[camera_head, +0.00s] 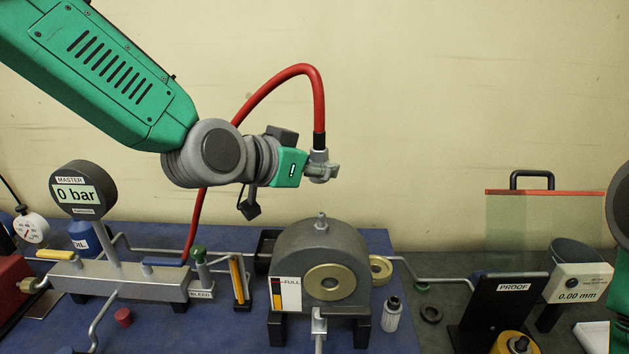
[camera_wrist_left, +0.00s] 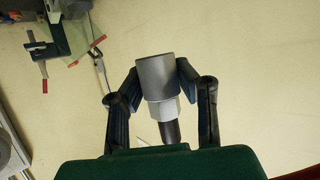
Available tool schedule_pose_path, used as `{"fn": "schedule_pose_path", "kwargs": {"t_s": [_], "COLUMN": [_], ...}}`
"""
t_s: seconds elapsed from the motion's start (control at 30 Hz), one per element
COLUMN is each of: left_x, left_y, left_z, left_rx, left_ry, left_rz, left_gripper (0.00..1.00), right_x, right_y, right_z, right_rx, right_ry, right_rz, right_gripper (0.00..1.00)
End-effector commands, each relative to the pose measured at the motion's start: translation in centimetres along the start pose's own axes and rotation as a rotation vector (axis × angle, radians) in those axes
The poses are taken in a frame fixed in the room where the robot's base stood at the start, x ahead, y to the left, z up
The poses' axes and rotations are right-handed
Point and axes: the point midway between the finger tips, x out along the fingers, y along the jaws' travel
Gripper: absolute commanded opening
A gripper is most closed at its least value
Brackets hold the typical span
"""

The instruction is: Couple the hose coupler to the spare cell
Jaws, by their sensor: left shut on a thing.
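The hose coupler (camera_head: 319,156) is a grey cylinder at the end of a red hose (camera_head: 270,90). My left gripper (camera_head: 322,171) is shut on it and holds it in the air. In the left wrist view, the coupler (camera_wrist_left: 157,77) sits between both fingers of my left gripper (camera_wrist_left: 160,80). Below it, apart from it, stands a rounded grey housing (camera_head: 345,245) with a brass ring and an upright nipple (camera_head: 320,222) on top. No readable label names the spare cell, so I cannot tell whether this housing is it. My right gripper is not in view.
A valve manifold (camera_head: 130,280) with a gauge reading 0 bar (camera_head: 77,195) stands at the left. A PROOF plate (camera_head: 508,295), a yellow cylinder (camera_head: 512,343) and a 0.00 mm meter (camera_head: 580,283) are at the right. A clear screen (camera_head: 540,225) stands behind them.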

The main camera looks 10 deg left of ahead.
Motion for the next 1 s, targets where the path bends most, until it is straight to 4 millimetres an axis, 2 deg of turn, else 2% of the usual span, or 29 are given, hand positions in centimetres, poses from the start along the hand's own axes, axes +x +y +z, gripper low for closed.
{"fn": "schedule_pose_path", "kwargs": {"t_s": [0.47, 1.0], "left_x": [0.0, 1.7], "left_y": [-0.2, -0.2], "left_z": [0.1, 4.2], "left_rx": [0.001, 0.000], "left_ry": [0.002, 0.001], "left_rz": [0.001, 0.000], "left_gripper": [0.00, 0.00], "right_x": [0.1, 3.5], "right_y": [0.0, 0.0], "right_z": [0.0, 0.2], "right_rx": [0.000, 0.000], "right_ry": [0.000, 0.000], "right_rz": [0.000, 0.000], "right_gripper": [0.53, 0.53]}}
